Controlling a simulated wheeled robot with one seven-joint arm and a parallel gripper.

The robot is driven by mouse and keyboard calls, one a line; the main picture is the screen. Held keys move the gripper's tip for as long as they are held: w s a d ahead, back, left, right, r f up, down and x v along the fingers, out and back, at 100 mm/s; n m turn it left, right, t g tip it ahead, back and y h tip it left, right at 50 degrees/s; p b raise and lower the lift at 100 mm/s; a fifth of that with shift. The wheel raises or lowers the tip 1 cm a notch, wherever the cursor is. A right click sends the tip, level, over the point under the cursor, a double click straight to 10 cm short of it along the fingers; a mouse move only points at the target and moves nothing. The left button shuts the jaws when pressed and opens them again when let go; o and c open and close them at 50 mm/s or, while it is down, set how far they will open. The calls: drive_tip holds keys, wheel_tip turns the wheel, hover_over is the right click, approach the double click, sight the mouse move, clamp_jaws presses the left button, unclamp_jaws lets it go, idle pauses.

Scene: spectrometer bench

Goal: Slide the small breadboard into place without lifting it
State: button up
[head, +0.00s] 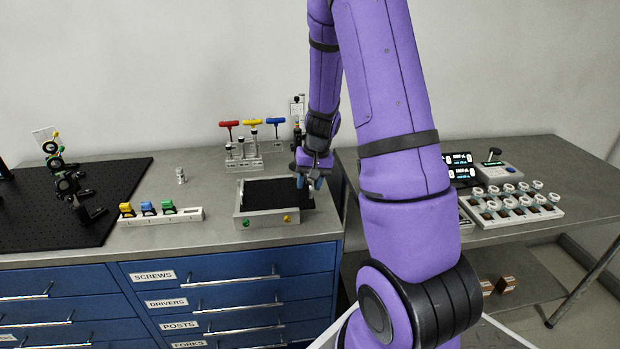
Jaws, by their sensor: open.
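The small breadboard (272,193) is a dark flat plate lying in or on a light grey frame (266,220) on the bench top. The frame's front wall carries a green knob and an orange knob. My gripper (309,184) is open at the right end of the breadboard, with its fingers pointing down. I cannot tell whether the fingers touch the board or the frame. My gripper hides part of the board's right side.
A large black breadboard (110,183) with optics mounts lies at the left. Cups on a white tray (512,204) and displays are at the right.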

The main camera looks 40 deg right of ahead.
clamp_jaws()
idle(1.4)
